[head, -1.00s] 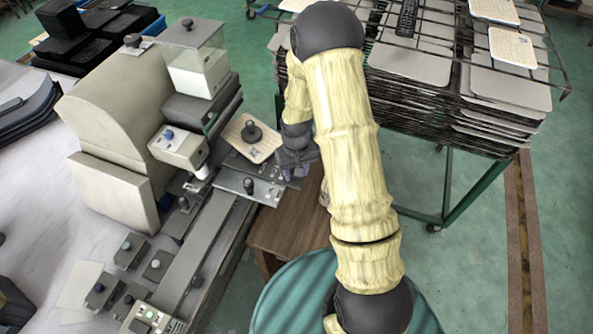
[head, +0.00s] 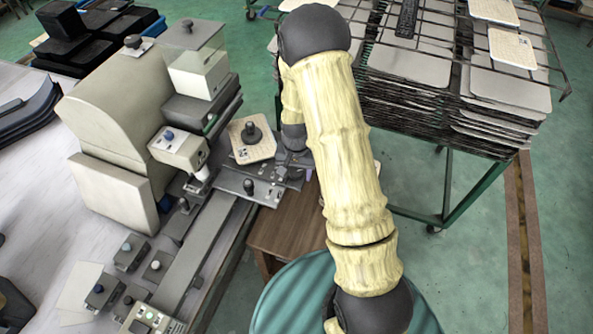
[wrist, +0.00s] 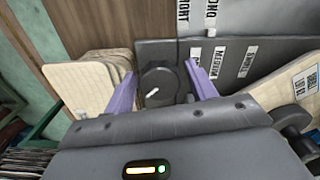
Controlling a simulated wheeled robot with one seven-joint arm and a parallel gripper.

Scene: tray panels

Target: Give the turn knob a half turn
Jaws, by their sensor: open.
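The turn knob (wrist: 156,90) is a dark round knob with a white pointer mark, on a dark grey panel (wrist: 218,68) with white labels. In the wrist view it lies between the two purple fingers of my gripper (wrist: 162,78). The fingers are apart, one on each side of the knob, and I see a gap beside it. I cannot tell how deep the fingertips reach around it. In the head view my gripper (head: 294,170) is low beside the machine's grey plate (head: 232,182), and I cannot make out the turn knob there.
A beige plate with a black knob (head: 251,132) lies close to my gripper. The beige machine (head: 120,95) stands to the left. Small control boxes (head: 131,252) sit at the front left. A rack of stacked trays (head: 455,105) stands to the right. Open floor lies further right.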

